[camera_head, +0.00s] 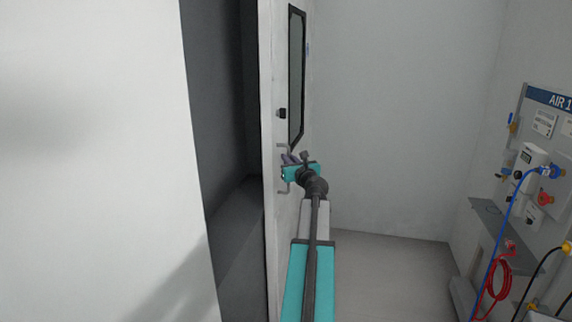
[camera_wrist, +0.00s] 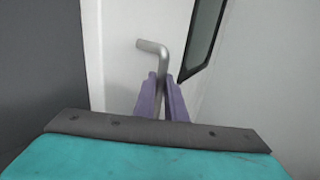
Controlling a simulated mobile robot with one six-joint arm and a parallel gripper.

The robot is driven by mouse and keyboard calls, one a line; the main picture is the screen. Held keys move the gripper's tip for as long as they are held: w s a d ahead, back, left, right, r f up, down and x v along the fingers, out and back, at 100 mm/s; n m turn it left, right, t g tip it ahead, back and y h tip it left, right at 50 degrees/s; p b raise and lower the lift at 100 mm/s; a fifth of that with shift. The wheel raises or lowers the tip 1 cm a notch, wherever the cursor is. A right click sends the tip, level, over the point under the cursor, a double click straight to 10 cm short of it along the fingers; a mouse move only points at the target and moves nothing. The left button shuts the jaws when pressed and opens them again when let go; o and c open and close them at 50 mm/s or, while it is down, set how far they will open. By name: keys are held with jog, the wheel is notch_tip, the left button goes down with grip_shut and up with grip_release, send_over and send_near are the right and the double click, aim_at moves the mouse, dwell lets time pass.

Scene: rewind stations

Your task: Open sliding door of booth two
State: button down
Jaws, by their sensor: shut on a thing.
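The white sliding door (camera_head: 270,60) stands at the middle of the head view, seen nearly edge-on, with a dark-framed window (camera_head: 296,75) in its face. A dark opening (camera_head: 222,110) shows to the left of its edge. The grey bar handle (camera_wrist: 152,46) rises between my purple fingers in the wrist view; its bent upper end shows above them. My gripper (camera_head: 291,158) is at the door's face, shut on the handle (camera_head: 282,190). It also shows in the wrist view (camera_wrist: 162,92). The lower part of the handle is hidden behind the fingers there.
A white wall (camera_head: 90,130) fills the left of the head view. At the right, an air panel (camera_head: 540,130) carries a blue hose (camera_head: 497,240) and a coiled red hose (camera_head: 497,275). A grey shelf (camera_head: 490,212) juts out below it. Floor (camera_head: 390,265) right of my arm is clear.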

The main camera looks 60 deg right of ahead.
jog(key=w+d, duration=0.3)
jog(key=d, duration=0.8)
jog(key=w+d+b, duration=0.1)
jog(key=w+d, duration=0.2)
jog(key=d, duration=0.7)
jog(key=shift+w+d, duration=0.35)
jog(key=shift+w, duration=0.05)
jog(key=c, duration=2.1)
grip_release()
jog(key=shift+s+a, duration=0.1)
jog(key=b+v, duration=0.2)
jog(key=v, duration=1.1)
jog(key=shift+s+a+b, duration=0.15)
jog(key=shift+s+b, duration=0.1)
jog(key=shift+b, duration=0.05)
